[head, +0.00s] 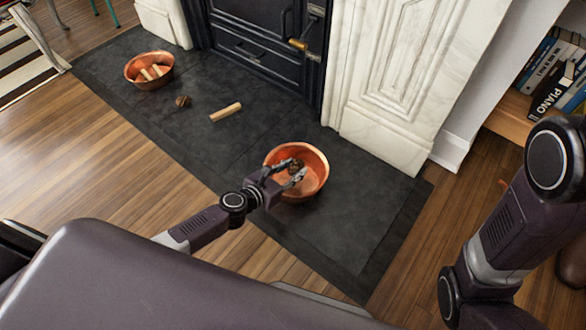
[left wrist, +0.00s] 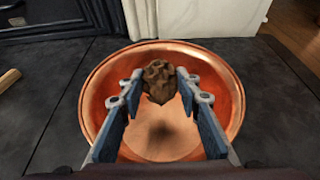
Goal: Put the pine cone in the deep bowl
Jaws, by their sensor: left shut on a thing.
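My left gripper (head: 290,178) is shut on a brown pine cone (head: 295,165) and holds it over the right copper bowl (head: 318,165). In the left wrist view the pine cone (left wrist: 158,82) sits between the fingertips (left wrist: 159,84), within the outline of the bowl (left wrist: 233,105). A dark shadow lies on the bowl's floor below it, and the cone looks clear of the floor. The bowl looks otherwise empty. A second brown pine cone (head: 183,101) lies on the dark hearth. My right gripper is out of view.
A second copper bowl (head: 130,70) at the far left holds several pale sticks. A loose wooden stick (head: 226,112) lies on the slate hearth (head: 225,155). The black stove (head: 255,45) and white marble surround (head: 385,85) stand behind. Books (head: 560,75) fill a shelf at right.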

